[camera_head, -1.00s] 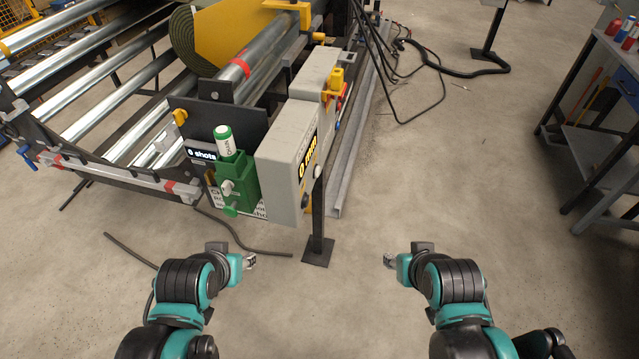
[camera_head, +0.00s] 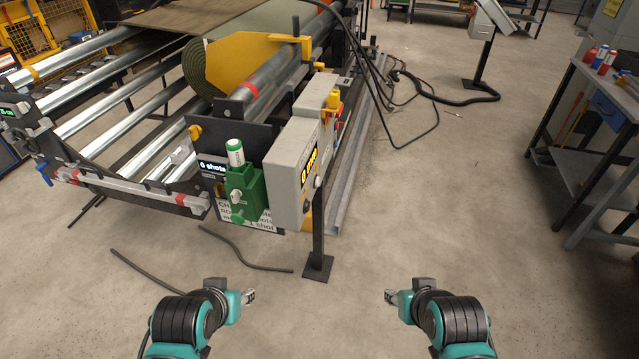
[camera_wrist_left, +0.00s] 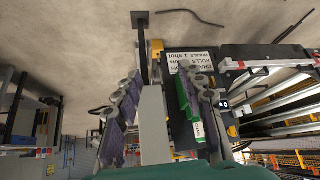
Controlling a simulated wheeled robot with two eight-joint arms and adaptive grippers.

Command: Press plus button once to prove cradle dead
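A grey control box (camera_head: 287,180) stands on a black post at the front of the roll cradle (camera_head: 160,190). Its side panel has a yellow-digit display (camera_head: 309,166) and small round buttons; I cannot tell which is plus.
A green turf roll (camera_head: 197,70) lies on the cradle. Black cables (camera_head: 425,95) trail on the floor behind. A workbench (camera_head: 607,88) with bottles stands at right. The floor between the box and the bench is clear.

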